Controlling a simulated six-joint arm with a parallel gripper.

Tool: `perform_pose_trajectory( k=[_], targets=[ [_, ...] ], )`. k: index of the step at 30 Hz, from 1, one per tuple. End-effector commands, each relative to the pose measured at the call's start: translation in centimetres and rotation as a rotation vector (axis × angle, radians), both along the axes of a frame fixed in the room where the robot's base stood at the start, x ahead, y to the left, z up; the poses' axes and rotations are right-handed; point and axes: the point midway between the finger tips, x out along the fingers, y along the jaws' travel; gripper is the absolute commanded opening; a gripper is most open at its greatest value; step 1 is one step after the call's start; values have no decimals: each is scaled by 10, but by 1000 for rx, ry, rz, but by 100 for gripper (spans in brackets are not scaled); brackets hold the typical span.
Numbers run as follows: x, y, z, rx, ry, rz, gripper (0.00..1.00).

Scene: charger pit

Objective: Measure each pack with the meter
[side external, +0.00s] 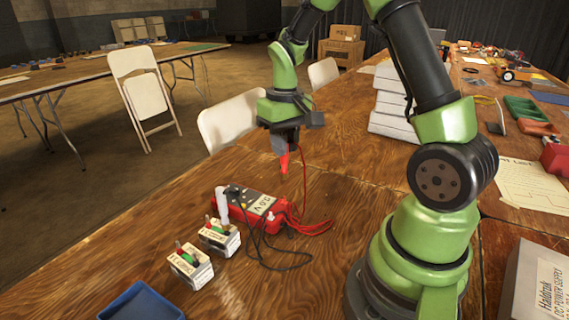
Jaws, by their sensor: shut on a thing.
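A red meter (260,204) with a pale display lies on the wooden table in the middle of the view. Two white box-shaped packs stand left of it: the near pack (191,268) and the far pack (219,238), each with small green and red parts on top. My gripper (285,150) is shut on a red probe (284,162), which points down above the table behind the meter, apart from the packs. A red lead (305,195) runs from the probe toward the meter. A black lead (272,264) loops on the table in front of the meter.
A blue tray (140,303) sits at the front left. A white upright cylinder (222,206) stands by the far pack. White stacked boxes (392,105) stand behind my arm, and a power supply box (540,280) is at the right. Table between meter and boxes is mostly clear.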

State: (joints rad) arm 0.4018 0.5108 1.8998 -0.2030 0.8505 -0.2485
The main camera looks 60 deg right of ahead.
Motion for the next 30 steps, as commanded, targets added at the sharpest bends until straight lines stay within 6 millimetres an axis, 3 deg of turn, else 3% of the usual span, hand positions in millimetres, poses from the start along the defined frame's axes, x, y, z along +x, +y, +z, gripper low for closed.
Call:
perform_pose_trajectory(
  k=[3, 8, 15, 21, 30],
  targets=[
    [1, 0, 21, -2, -5, 2, 0],
    [18, 17, 35, -3, -2, 85, 0],
    [68, 92, 37, -9, 0, 389, 0],
    [85, 141, 37, -14, -1, 552, 0],
    [87, 152, 20, -12, 3, 586, 0]
  ],
)
